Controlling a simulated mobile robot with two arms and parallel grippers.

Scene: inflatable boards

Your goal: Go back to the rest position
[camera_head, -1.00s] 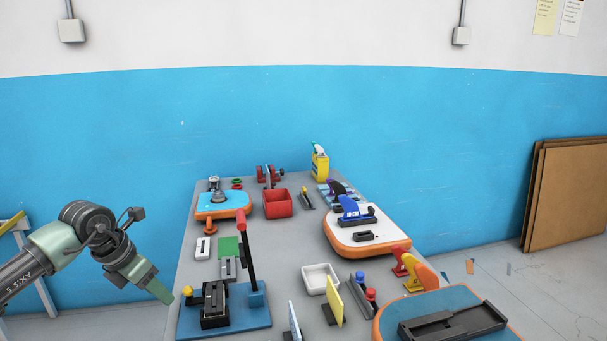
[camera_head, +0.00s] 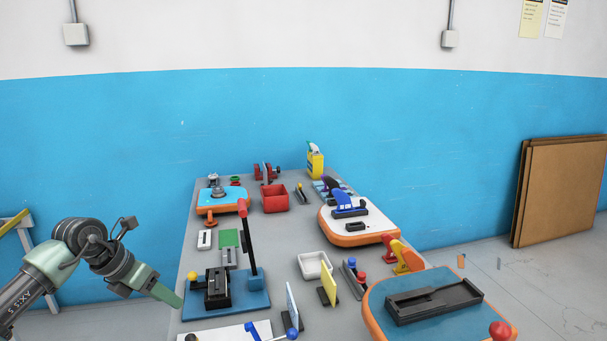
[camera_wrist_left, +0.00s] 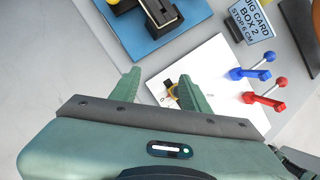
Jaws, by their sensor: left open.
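My left gripper (camera_head: 176,299) is at the left edge of the grey table (camera_head: 190,245), beside the blue press base. In the left wrist view its two green fingers (camera_wrist_left: 157,92) are apart with nothing held between them. A white sheet (camera_wrist_left: 215,80) lies beyond the fingertips, with a small dark and brass-coloured part on it, partly hidden by a finger. My right gripper is in neither view.
The blue base with a black fixture and red-handled lever (camera_head: 248,240) stands close to the left gripper. Blue and red toggle clamps (camera_wrist_left: 262,97) are on the sheet. A white tray (camera_head: 303,262) and orange-edged boards (camera_head: 368,300) stand further right.

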